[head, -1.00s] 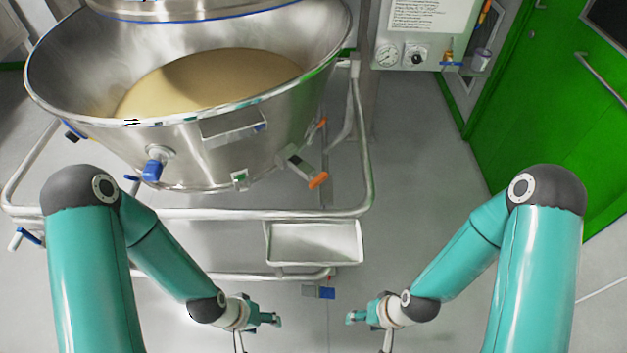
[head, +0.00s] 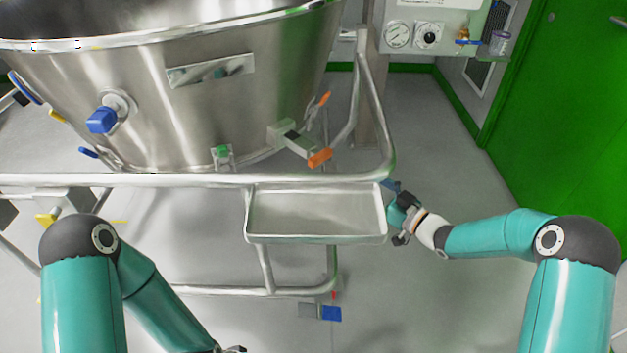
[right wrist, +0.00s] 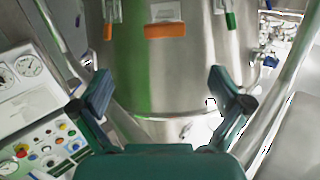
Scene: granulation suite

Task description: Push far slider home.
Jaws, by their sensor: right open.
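Two orange-tipped sliders are on the right side of the steel bowl in the head view. The nearer one has a grey body and an orange tip (head: 320,158); the farther one shows a smaller orange end (head: 325,99). In the right wrist view an orange tab (right wrist: 165,31) and a narrower orange end (right wrist: 107,32) show on the steel wall; I cannot tell which slider is which there. My right gripper (head: 398,213) is open and empty, right of the sliders and apart from them, its fingers (right wrist: 162,92) spread towards the bowl. My left gripper (head: 234,350) is mostly cut off at the bottom edge.
A steel tray (head: 316,239) hangs from the tubular frame (head: 180,180), just left of my right gripper. Gauges (head: 412,36) are on the panel behind. A green door (head: 565,100) stands at the right. Open floor lies between the frame and the door.

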